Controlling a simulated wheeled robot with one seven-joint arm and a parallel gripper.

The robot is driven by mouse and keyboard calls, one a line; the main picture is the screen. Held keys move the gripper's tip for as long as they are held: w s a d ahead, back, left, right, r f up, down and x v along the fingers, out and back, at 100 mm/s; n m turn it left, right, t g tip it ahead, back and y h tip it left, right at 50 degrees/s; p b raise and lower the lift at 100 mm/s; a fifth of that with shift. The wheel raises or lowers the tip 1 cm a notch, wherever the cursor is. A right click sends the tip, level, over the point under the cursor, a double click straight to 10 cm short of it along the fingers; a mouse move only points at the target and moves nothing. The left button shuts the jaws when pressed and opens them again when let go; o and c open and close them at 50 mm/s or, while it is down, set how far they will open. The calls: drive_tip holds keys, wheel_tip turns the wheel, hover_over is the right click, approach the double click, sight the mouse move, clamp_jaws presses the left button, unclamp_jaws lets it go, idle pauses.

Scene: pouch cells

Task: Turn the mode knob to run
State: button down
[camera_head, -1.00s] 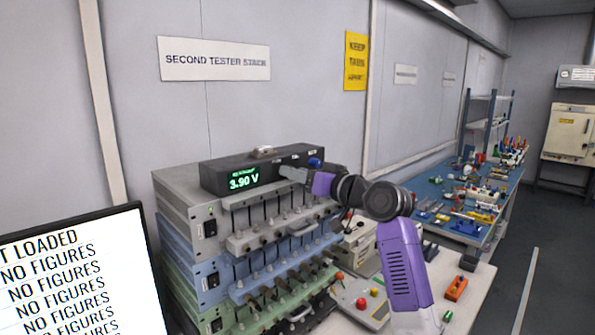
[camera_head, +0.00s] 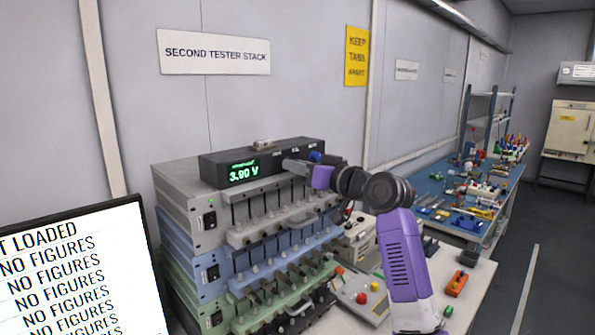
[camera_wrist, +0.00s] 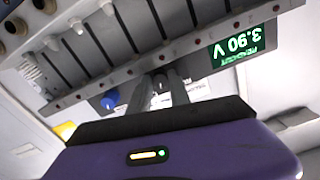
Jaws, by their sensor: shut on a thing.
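A black meter box (camera_head: 216,176) with a green display (camera_head: 244,171) reading 3.90 V sits on top of the tester stack. My gripper (camera_head: 288,164) is at the box's front, right of the display. In the wrist view my gripper (camera_wrist: 163,82) has its two grey fingers close together against the labelled panel, shut on a small part there. This appears to be the mode knob, mostly hidden between the fingers; its pointer setting cannot be read. A blue knob (camera_head: 315,157) stands just right of the fingers; it also shows in the wrist view (camera_wrist: 110,98), apart from them.
Below the box are grey (camera_head: 200,205), blue and green tester units with rows of clamps. A monitor (camera_head: 80,275) stands at the front left. A control box with red and green buttons (camera_head: 362,298) lies lower right.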

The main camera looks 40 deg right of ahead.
drive_tip(key=shift+n+b, duration=3.1)
drive_tip(key=shift+b, duration=0.15)
drive_tip(key=c, duration=1.2)
unclamp_jaws()
drive_tip(key=s+b, duration=0.1)
drive_tip(key=s, duration=0.7)
drive_tip(key=shift+d, duration=0.15)
drive_tip(key=shift+w, duration=0.1)
